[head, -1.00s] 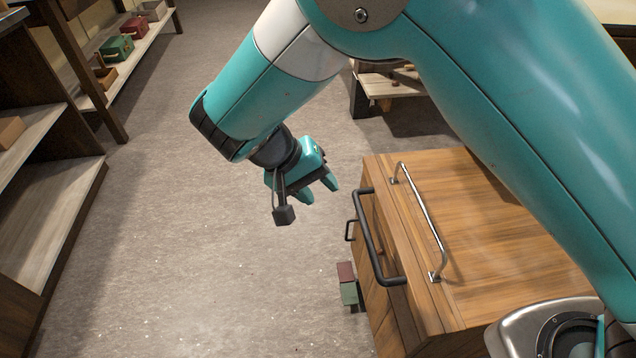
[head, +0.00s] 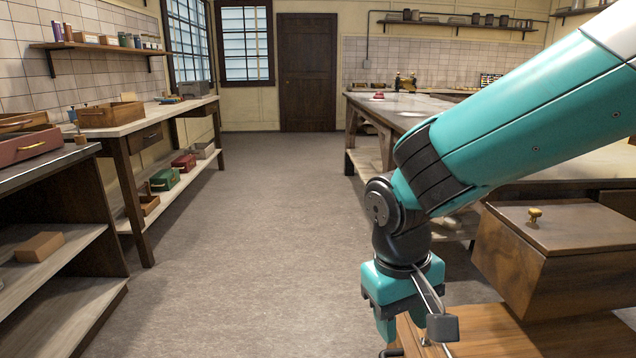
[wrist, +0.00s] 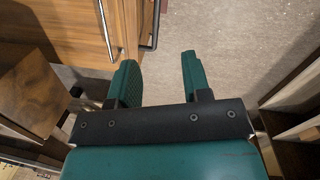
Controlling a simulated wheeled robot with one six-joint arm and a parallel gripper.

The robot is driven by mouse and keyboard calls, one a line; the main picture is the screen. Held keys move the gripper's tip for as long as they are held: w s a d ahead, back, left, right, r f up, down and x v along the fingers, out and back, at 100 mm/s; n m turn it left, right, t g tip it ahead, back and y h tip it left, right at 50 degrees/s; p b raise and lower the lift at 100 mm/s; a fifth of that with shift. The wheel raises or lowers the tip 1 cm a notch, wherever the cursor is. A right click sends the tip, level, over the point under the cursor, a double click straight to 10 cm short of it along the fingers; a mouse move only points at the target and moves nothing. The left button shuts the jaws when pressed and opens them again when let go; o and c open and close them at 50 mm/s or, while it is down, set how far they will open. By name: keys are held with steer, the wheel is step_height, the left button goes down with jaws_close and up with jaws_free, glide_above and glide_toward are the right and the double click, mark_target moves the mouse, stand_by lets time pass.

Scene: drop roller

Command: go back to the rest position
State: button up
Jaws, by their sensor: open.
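My gripper (wrist: 158,82) is open and empty in the wrist view, its two teal fingers apart with bare floor between and beyond them. In the head view my gripper (head: 385,335) hangs down at the lower right, with the fingertips partly cut off or hidden. It is above or beside the wooden cabinet (head: 480,335); the exact gap cannot be told. My teal arm comes in from the right edge.
A wooden box with a brass knob (head: 534,215) stands at right. A workbench (head: 385,108) runs behind it. Left are shelves (head: 70,265) and a bench (head: 140,124) with boxes. The aisle floor (head: 270,220) is clear up to a dark door (head: 307,72).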

steer(key=s+d+r+n+y, duration=0.2)
steer(key=s+r+y, duration=0.15)
steer(key=s, duration=0.35)
steer(key=s+d+r+n+y, duration=0.1)
steer(key=s+d+r+y, duration=0.1)
steer(key=s+r, duration=0.35)
step_height(320, 180, up, 14)
steer(key=s+p, duration=0.1)
steer(key=p, duration=1.5)
steer(key=shift+a, duration=0.35)
steer(key=shift+s+r, duration=0.1)
steer(key=shift+d, duration=0.1)
